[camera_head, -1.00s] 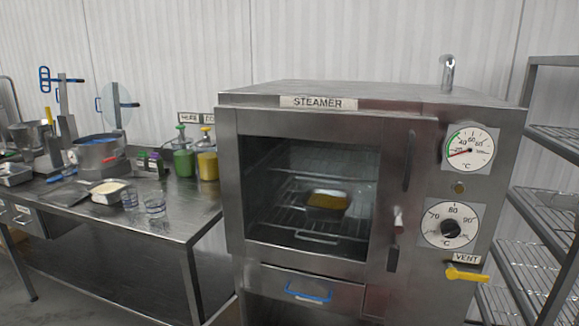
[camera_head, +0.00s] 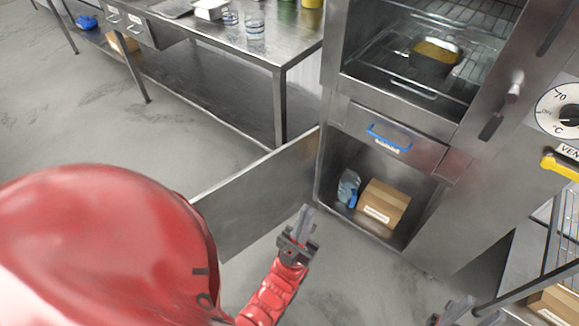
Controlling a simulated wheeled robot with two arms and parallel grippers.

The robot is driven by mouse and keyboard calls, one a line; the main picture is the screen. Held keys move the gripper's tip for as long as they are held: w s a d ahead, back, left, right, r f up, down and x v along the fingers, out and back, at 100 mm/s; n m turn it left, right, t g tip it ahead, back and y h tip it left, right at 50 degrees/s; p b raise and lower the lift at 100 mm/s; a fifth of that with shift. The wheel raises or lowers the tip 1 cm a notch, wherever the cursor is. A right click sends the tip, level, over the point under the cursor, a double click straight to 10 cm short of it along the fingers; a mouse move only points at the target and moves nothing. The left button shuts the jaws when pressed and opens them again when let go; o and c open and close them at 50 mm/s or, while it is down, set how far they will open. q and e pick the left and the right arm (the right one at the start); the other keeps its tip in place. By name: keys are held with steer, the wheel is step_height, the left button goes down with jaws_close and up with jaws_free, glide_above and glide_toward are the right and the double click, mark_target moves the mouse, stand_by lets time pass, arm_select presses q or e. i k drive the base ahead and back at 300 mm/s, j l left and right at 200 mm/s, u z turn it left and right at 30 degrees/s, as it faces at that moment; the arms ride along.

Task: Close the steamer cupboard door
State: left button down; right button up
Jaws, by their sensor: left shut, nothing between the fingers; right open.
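The steamer cupboard door (camera_head: 262,190) is a grey metal panel standing wide open, swung out to the left from the lower part of the steamer. The cupboard (camera_head: 345,160) below the drawer is open to view. My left gripper (camera_head: 304,218) is shut and empty, on the inner side of the door, in front of the cupboard opening. I cannot tell whether it touches the door. My red arm and body hide the door's near lower end. My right gripper (camera_head: 456,312) is open at the bottom edge, to the right, only partly in view.
A cardboard box (camera_head: 382,207) and a blue-grey item (camera_head: 348,187) sit inside the cupboard. Above are a drawer with a blue handle (camera_head: 389,139) and the steaming chamber holding a pan (camera_head: 436,58). A steel table (camera_head: 275,45) stands left. A wire rack (camera_head: 548,255) stands right.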

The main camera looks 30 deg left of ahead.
mark_target(263, 198)
steer(key=j+z, duration=0.3)
steer(key=k+j+z, duration=0.1)
steer(key=j+z, duration=0.15)
steer(key=j, duration=0.25)
steer(key=k+j+z, duration=0.15)
steer(key=j+z, duration=0.15)
steer(key=k+j, duration=0.15)
steer(key=j, duration=0.25)
steer(key=k+j+z, duration=0.1)
steer(key=j, duration=0.3)
steer(key=k+j, duration=0.15)
steer(key=j, duration=0.25)
steer(key=k+j, duration=0.15)
steer(key=j, duration=0.25)
steer(key=k+j+z, duration=0.1)
steer(key=j, duration=0.3)
steer(key=k+j, duration=0.2)
steer(key=j, duration=0.15)
steer(key=k+j+z, duration=0.1)
steer(key=j, duration=0.3)
steer(key=k+j+z, duration=0.1)
steer(key=j, duration=0.2)
steer(key=k+j+z, duration=0.1)
steer(key=j+z, duration=0.3)
steer(key=j, duration=0.15)
steer(key=k+j+z, duration=0.3)
steer(key=j, duration=0.15)
steer(key=i, duration=0.1)
